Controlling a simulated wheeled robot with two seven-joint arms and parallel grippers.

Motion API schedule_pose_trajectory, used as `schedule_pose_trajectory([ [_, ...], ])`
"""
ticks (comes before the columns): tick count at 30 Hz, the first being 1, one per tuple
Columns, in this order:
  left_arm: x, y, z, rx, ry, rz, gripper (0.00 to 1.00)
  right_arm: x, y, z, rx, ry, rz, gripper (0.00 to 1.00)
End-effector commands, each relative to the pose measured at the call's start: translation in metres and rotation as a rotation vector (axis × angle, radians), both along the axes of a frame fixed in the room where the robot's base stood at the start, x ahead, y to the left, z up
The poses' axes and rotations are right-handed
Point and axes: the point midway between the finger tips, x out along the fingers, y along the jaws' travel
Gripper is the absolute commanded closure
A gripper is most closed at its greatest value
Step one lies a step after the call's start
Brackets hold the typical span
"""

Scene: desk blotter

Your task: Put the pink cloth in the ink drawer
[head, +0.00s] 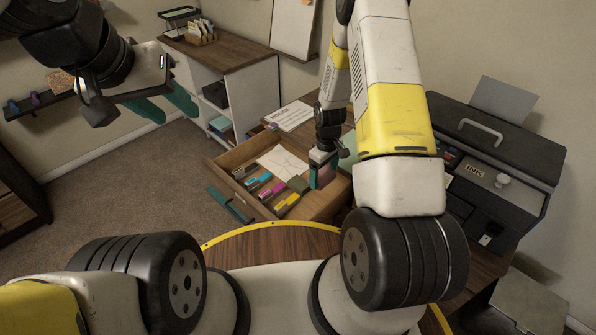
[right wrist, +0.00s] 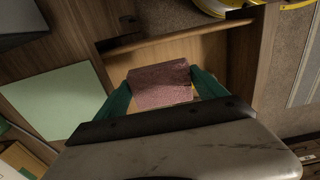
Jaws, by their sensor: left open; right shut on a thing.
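The pink cloth (right wrist: 160,84) is between the teal fingers of my right gripper (right wrist: 163,90) in the right wrist view. The head view shows my right gripper (head: 322,170) over the right part of the open wooden drawer (head: 318,206), with the cloth (head: 326,176) partly hidden by a finger. A label reading INK (head: 474,170) is on the dark unit (head: 510,150) at the right, beside a pale knob (head: 502,180). I cannot tell whether that unit's drawer is open. My left gripper (head: 160,105) is open and empty, at the upper left over the floor.
The open drawer holds several markers, including a yellow one (head: 286,204), and a white paper (head: 283,162). A teal handle (head: 230,205) is on its front. A white cabinet (head: 240,95) stands behind. The carpet (head: 120,185) at the left is clear.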

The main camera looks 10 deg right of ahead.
Motion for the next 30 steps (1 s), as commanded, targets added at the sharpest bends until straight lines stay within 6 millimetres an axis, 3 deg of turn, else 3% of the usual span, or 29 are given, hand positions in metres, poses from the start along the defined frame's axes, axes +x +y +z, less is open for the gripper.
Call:
schedule_pose_trajectory([
  [12,0.000,0.000,0.000,0.000,0.000,0.000,0.55,-0.002,-0.001,-0.106,0.000,0.004,-0.001,0.57],
  [30,0.000,0.000,0.000,0.000,0.000,0.000,0.55,-0.001,-0.001,-0.168,0.000,0.001,-0.003,0.57],
])
